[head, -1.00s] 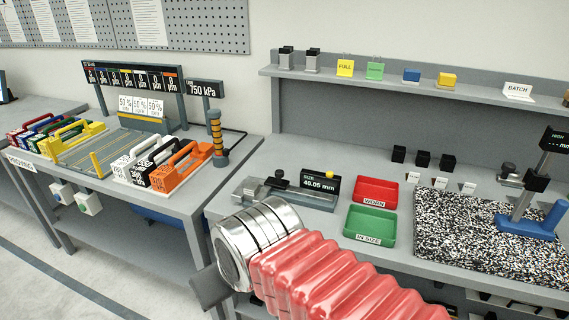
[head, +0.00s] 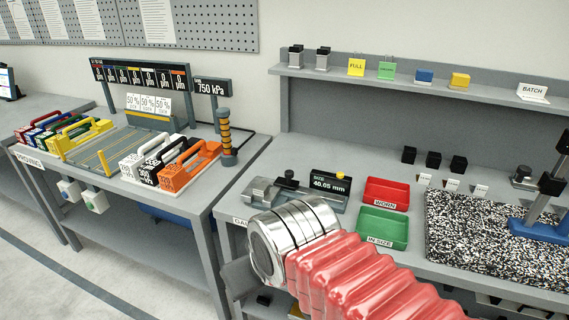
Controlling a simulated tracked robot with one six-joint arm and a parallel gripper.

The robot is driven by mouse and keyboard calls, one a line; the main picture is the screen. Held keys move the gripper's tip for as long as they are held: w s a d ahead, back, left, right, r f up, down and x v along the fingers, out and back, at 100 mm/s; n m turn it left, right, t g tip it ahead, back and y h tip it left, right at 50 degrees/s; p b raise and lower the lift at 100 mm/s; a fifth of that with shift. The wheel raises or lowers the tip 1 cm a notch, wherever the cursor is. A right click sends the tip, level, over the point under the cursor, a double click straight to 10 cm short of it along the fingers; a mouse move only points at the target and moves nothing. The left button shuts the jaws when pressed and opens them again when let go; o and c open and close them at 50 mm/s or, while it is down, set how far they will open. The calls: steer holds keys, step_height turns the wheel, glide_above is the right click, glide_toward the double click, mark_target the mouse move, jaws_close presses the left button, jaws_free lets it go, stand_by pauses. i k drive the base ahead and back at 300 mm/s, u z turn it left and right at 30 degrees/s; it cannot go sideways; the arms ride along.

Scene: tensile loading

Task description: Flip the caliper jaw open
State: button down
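The caliper (head: 262,190) is a low grey bench device on the right-hand bench, with a black knob on top and a dark display (head: 329,184) reading 40.05 mm. Its front is partly hidden by my arm, and I cannot tell how its jaw stands. My arm, a silver ringed cuff with red bellows, reaches across the lower middle, just in front of the caliper. A dark grey part at its end, which seems to be my gripper (head: 238,280), shows at the cuff's lower left, below the bench's front edge. Its fingers cannot be made out.
A red WORN tray (head: 386,193) and a green IN SIZE tray (head: 382,228) stand right of the caliper. Farther right is a speckled plate (head: 470,235) with a blue-footed stand. The left bench (head: 205,200) holds coloured handled blocks. A floor gap separates the benches.

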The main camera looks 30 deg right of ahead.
mark_target(287, 183)
steer(key=u, duration=0.05)
steer(key=i, duration=1)
steer(key=z, duration=0.05)
